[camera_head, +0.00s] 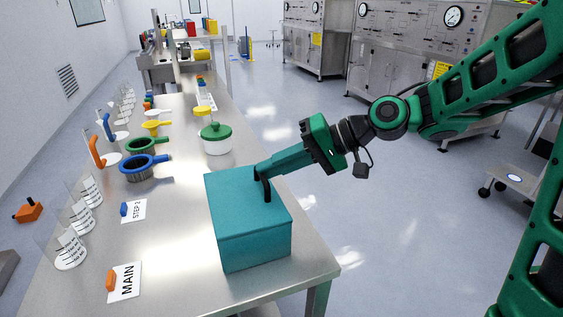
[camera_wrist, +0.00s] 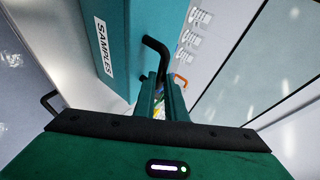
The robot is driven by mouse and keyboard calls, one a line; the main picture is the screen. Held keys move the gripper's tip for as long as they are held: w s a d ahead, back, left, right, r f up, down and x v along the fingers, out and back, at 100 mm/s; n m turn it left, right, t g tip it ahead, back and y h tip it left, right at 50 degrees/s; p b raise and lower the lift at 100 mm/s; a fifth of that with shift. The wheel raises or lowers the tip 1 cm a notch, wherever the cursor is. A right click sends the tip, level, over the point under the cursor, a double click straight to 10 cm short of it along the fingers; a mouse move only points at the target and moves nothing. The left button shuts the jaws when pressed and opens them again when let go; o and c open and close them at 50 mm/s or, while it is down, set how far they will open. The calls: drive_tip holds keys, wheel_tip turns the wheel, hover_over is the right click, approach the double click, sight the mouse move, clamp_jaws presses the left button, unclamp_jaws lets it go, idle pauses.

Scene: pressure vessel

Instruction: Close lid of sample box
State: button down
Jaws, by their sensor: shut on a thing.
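The teal sample box (camera_head: 255,248) stands on the near right part of the steel bench. Its flat top, the lid (camera_head: 238,200), appears level on the box, and I see no gap at the edge in the head view. A black bar handle (camera_head: 266,188) rises near the lid's right edge. My gripper (camera_head: 260,173) reaches in from the right and is shut on this handle. In the wrist view, the gripper fingers (camera_wrist: 163,90) meet the bent black handle (camera_wrist: 156,46) beside a teal panel with a SAMPLES label (camera_wrist: 103,47). The inside of the box is hidden.
The steel bench (camera_head: 175,235) also carries beakers (camera_head: 70,250) at left, a blue-rimmed sieve (camera_head: 138,168), a green-lidded tub (camera_head: 216,138) behind the box, and MAIN (camera_head: 124,283) and STEP 2 (camera_head: 134,211) cards. Open floor (camera_head: 390,250) lies to the right.

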drive_tip(key=shift+d+f, duration=0.2)
drive_tip(key=shift+f, duration=0.25)
drive_tip(key=shift+d+f, duration=0.2)
drive_tip(key=shift+f, duration=0.25)
drive_tip(key=c, duration=1.8)
unclamp_jaws()
drive_tip(key=shift+d, duration=0.1)
drive_tip(key=shift+s, duration=0.15)
drive_tip(key=v, duration=1)
drive_tip(key=shift+d+r, duration=0.15)
drive_tip(key=shift+r, duration=0.45)
